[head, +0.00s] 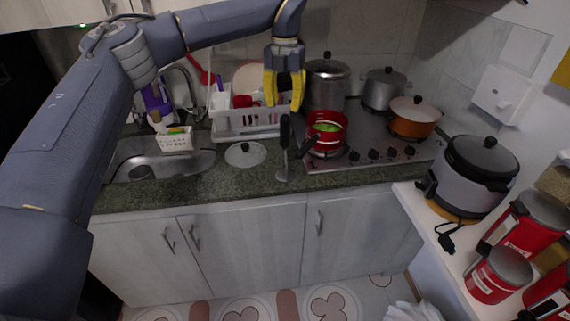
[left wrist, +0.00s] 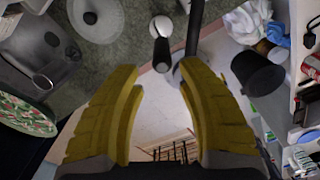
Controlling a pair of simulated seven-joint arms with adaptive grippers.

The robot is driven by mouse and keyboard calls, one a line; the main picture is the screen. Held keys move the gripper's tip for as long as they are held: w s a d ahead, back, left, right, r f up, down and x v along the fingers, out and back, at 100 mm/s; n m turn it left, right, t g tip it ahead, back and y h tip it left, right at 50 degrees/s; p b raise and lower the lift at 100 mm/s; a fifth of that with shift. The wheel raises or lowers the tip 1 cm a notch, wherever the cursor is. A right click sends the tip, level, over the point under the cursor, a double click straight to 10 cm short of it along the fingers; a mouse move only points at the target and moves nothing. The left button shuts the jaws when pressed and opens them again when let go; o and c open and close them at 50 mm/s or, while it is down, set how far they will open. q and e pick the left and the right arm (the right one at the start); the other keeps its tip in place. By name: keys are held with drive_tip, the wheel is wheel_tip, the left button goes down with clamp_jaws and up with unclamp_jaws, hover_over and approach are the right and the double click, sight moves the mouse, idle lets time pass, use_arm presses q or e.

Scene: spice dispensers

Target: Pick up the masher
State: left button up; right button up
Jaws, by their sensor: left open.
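The masher (head: 285,152) stands upright on the green stone counter, with a black handle on top and a shiny metal foot. It stands left of the stove and the red pot. In the left wrist view what looks like the masher (left wrist: 161,48) is near the top centre, beyond the fingertips. My left gripper (head: 284,98) has yellow fingers pointing down, and it is above the masher's handle in the head view. In the left wrist view my left gripper (left wrist: 160,78) is open with nothing between its fingers. My right gripper is not in view.
The red pot (head: 327,143) with green contents sits on the stove, its handle reaching towards the masher. A lid (head: 245,155) lies left of the masher. A white dish rack (head: 232,124) stands behind. The counter front (head: 245,186) is clear.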

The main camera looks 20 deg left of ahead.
sight(285, 139)
use_arm(q)
wheel_tip(285, 139, down, 7)
drive_tip(key=shift+r, duration=0.1)
drive_tip(key=shift+s+d+f, duration=0.1)
drive_tip(key=shift+f, duration=1.3)
drive_tip(key=shift+s+d+f, duration=0.1)
drive_tip(key=shift+f, duration=1.25)
drive_tip(key=shift+c, duration=0.2)
clamp_jaws()
